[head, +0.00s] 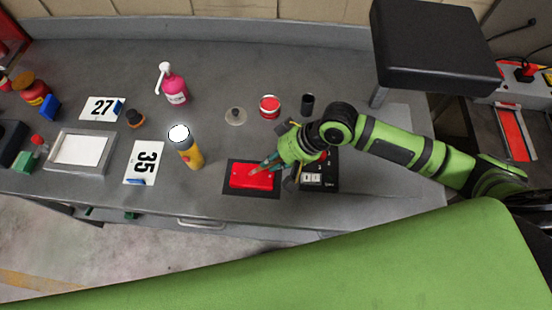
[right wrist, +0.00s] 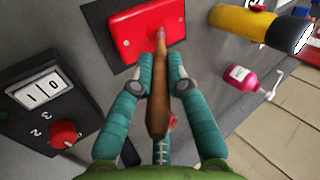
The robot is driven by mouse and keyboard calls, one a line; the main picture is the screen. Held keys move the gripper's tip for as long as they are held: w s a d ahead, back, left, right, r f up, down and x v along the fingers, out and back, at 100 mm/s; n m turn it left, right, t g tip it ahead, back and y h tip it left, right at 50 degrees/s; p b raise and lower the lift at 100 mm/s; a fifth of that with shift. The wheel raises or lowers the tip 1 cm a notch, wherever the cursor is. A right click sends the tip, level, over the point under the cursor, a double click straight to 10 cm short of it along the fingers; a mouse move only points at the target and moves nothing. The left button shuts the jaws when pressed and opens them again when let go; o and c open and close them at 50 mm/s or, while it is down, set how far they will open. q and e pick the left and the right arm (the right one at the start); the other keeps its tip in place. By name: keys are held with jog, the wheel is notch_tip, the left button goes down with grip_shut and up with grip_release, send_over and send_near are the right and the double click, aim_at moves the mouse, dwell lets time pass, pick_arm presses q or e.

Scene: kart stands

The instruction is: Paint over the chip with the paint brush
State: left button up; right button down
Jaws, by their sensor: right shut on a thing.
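My right gripper (head: 272,162) is above the red panel (head: 240,182), which lies on a dark mat near the bench's front edge. In the right wrist view, its teal fingers (right wrist: 160,75) are shut on the brown-handled paint brush (right wrist: 158,105). The brush's far end reaches the upper middle of the red panel (right wrist: 130,32); I cannot tell whether it touches. The chip cannot be made out and may be behind the brush. An open tin of red paint (head: 269,102) stands behind the panel. My left gripper is out of view.
A black control box with a red knob (right wrist: 66,133) sits right of the panel. A tin lid (head: 236,117) and black cup (head: 307,103) are near the paint.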

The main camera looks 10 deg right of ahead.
jog(key=shift+w+a, duration=0.1)
jog(key=shift+a, duration=0.2)
jog(key=shift+r, duration=3.45)
